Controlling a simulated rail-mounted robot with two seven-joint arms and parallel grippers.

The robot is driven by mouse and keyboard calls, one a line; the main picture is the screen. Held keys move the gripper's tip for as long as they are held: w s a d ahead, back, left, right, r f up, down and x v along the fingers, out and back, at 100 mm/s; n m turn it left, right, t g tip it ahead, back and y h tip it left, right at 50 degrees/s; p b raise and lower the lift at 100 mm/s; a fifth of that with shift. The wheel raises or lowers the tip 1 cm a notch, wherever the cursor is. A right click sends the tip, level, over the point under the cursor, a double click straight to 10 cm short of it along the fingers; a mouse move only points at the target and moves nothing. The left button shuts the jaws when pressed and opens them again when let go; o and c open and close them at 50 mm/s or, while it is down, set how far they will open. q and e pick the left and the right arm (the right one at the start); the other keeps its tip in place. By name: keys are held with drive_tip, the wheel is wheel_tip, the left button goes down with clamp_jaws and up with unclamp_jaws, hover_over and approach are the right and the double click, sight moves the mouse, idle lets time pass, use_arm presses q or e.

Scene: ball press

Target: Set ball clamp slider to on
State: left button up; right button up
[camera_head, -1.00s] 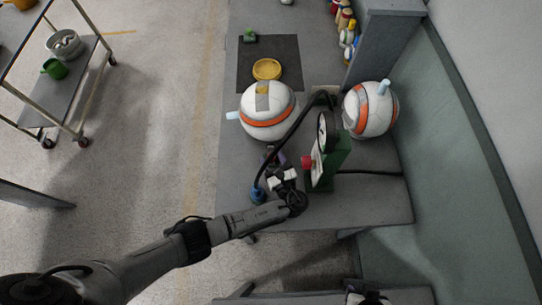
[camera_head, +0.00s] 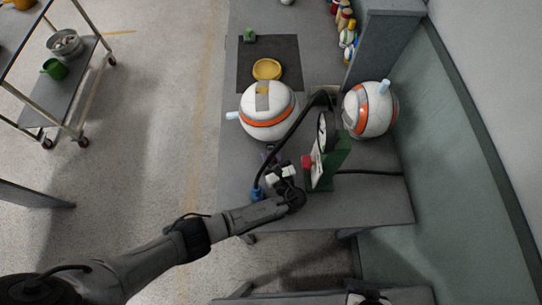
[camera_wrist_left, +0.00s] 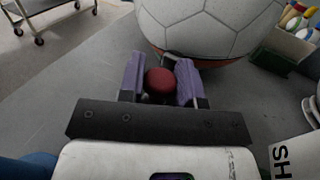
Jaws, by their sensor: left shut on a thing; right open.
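My left gripper (camera_head: 269,158) reaches to the bench just in front of the left white-and-orange ball (camera_head: 268,118). In the left wrist view its purple fingers (camera_wrist_left: 160,84) are shut on a round red knob (camera_wrist_left: 160,80), at the near foot of the ball (camera_wrist_left: 205,28). This knob appears to be the ball clamp slider's handle; its track and any on/off marks are hidden. The head view hides this knob behind the gripper. My right gripper (camera_head: 368,299) shows only partly at the bottom edge, away from the bench, with its fingers unclear.
A green press unit (camera_head: 328,170) with a gauge and its own red knob (camera_head: 306,161) stands right of my left gripper. A black hose (camera_head: 293,128) arches beside it from a blue fitting (camera_head: 257,194).

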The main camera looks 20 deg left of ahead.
use_arm(q)
clamp_jaws()
drive_tip(key=shift+w+a, duration=0.2)
drive_tip(key=shift+w, duration=0.3)
drive_tip(key=o, duration=0.9)
unclamp_jaws()
drive_tip(key=v, duration=1.4)
drive_tip(key=shift+a, duration=0.1)
